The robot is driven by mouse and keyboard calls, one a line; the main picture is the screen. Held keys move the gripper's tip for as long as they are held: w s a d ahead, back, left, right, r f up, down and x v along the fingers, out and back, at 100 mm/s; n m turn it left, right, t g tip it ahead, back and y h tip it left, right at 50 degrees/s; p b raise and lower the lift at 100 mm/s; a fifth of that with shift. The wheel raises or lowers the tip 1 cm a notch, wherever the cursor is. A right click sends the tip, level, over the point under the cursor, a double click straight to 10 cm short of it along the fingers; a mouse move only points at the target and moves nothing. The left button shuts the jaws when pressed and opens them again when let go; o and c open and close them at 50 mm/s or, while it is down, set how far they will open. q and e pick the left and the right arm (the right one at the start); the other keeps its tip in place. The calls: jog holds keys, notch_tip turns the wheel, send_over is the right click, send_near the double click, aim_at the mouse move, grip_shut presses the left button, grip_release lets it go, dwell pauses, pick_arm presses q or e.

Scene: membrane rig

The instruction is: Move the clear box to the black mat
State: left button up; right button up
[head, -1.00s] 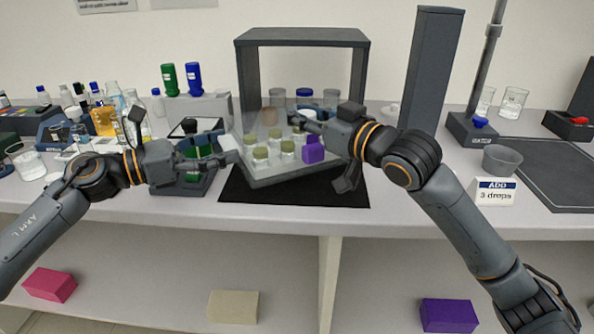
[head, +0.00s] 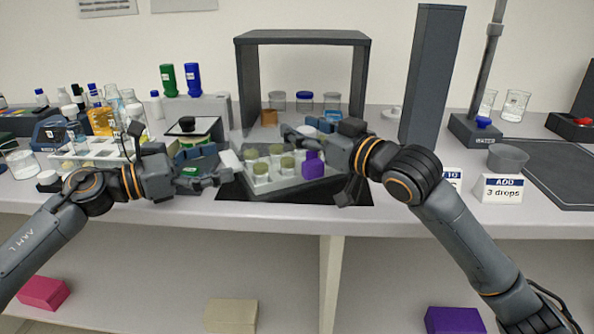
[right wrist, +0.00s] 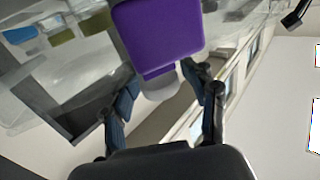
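The clear box (head: 258,187) holds several vials with olive caps and stands over the black mat (head: 340,199). I cannot tell whether its bottom touches the mat. My left gripper (head: 230,168) is at its left end, closed on a pale end piece. My right gripper (head: 297,136) is at its right end, close to a purple block (head: 314,166). In the right wrist view the purple block (right wrist: 160,38) fills the middle, and my fingers (right wrist: 163,82) close on a pale piece just beneath it. The exact grip is partly hidden.
A dark frame (head: 302,37) stands behind the mat, with jars and an orange-brown block (head: 269,117) under it. A dark column (head: 432,75) rises at right. A white rack (head: 100,152) and bottles crowd the left.

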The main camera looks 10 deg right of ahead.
pick_arm(q)
jog(key=shift+d, duration=0.15)
pick_arm(e)
jog(key=shift+a, duration=0.1)
jog(key=shift+s, duration=0.2)
pick_arm(q)
notch_tip(320, 180, up, 10)
pick_arm(e)
jog(key=v, duration=1.1)
jog(key=shift+s+d, duration=0.25)
pick_arm(q)
jog(key=shift+f, duration=0.1)
pick_arm(e)
jog(key=shift+f, duration=0.1)
